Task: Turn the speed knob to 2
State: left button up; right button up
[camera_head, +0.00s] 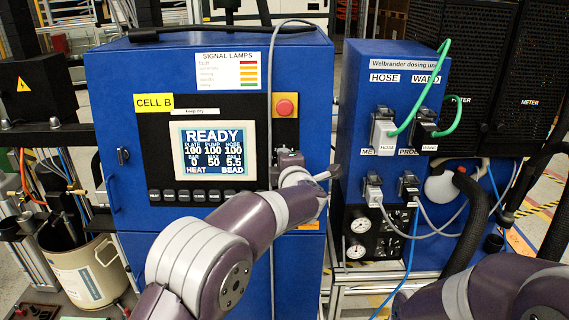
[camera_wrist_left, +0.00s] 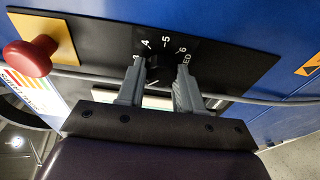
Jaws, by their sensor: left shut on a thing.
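The speed knob sits on a black panel. In the left wrist view its dial (camera_wrist_left: 166,48) shows the figures 4, 5 and 6 and part of a word ending in "ED". My left gripper (camera_wrist_left: 160,75) is shut on the knob, one grey finger on each side. The fingers hide most of the knob, and I cannot read its pointer.
A red button (camera_head: 285,106) sits above my left wrist, and also shows in the wrist view (camera_wrist_left: 28,56). The screen (camera_head: 213,152) reads READY. A grey cable (camera_wrist_left: 75,73) passes the fingers. A blue dosing unit (camera_head: 390,75) with plugged hoses stands right.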

pick_arm(q)
jog(key=shift+f, duration=0.1)
jog(key=o, duration=1)
jog(key=b+v, duration=0.2)
jog(key=v, duration=1)
jog(key=shift+s+b, duration=0.4)
jog(key=shift+r, duration=0.2)
